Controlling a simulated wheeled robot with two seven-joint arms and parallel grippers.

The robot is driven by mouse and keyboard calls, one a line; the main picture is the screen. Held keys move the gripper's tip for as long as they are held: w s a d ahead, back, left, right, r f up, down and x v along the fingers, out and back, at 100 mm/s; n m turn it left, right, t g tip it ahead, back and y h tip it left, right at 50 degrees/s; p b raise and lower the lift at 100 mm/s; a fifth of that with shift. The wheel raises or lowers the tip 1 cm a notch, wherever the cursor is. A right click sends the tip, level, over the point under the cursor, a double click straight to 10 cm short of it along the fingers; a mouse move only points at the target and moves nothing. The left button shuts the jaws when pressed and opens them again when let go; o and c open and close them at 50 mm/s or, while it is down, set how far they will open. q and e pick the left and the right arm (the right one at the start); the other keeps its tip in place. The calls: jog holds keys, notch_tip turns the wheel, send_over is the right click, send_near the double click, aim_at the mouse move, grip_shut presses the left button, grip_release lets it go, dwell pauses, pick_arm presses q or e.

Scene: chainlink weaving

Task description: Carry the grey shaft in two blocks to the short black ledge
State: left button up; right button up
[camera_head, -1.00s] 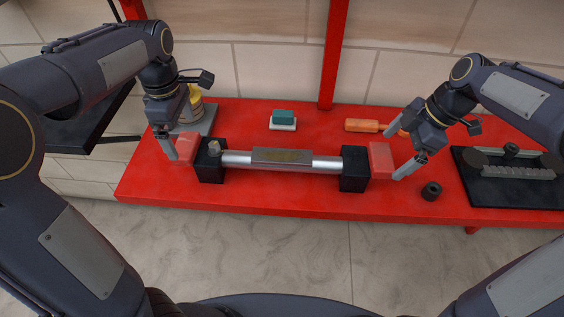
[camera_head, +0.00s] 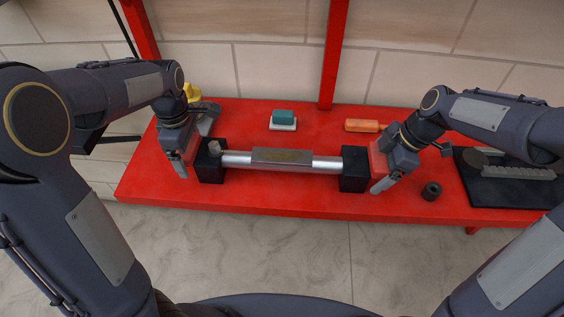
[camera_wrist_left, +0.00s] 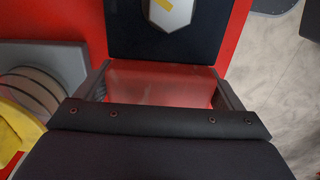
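The grey shaft (camera_head: 282,157) lies level across two black blocks, the left block (camera_head: 211,168) and the right block (camera_head: 354,170), on the red bench. A nut-like piece (camera_head: 214,147) sits on the left block and shows in the left wrist view (camera_wrist_left: 170,12). My left gripper (camera_head: 180,165) is at the left block's outer side, its fingers on either side of a red grip (camera_wrist_left: 160,82); whether they press it is unclear. My right gripper (camera_head: 382,170) is at the right block's red grip (camera_head: 376,160), partly hiding it. A black ledge (camera_head: 90,138) at the left is mostly hidden behind my arm.
On the red bench (camera_head: 270,195) are a teal-topped block (camera_head: 283,118), an orange handle (camera_head: 361,125) and a small black ring (camera_head: 431,191). A black tray (camera_head: 490,190) with a chain lies at right. A yellow item (camera_head: 192,91) stands behind my left gripper. A red post (camera_head: 334,50) rises behind.

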aim_at(380, 155)
pick_arm(q)
jog(key=c, duration=1.7)
pick_arm(e)
jog(key=c, duration=1.7)
pick_arm(q)
jog(key=shift+o, duration=0.2)
jog(key=shift+w+r, duration=0.15)
jog(key=shift+r, duration=0.05)
pick_arm(e)
jog(key=shift+o, duration=0.2)
jog(key=shift+w+r, duration=0.15)
jog(key=shift+r, duration=0.1)
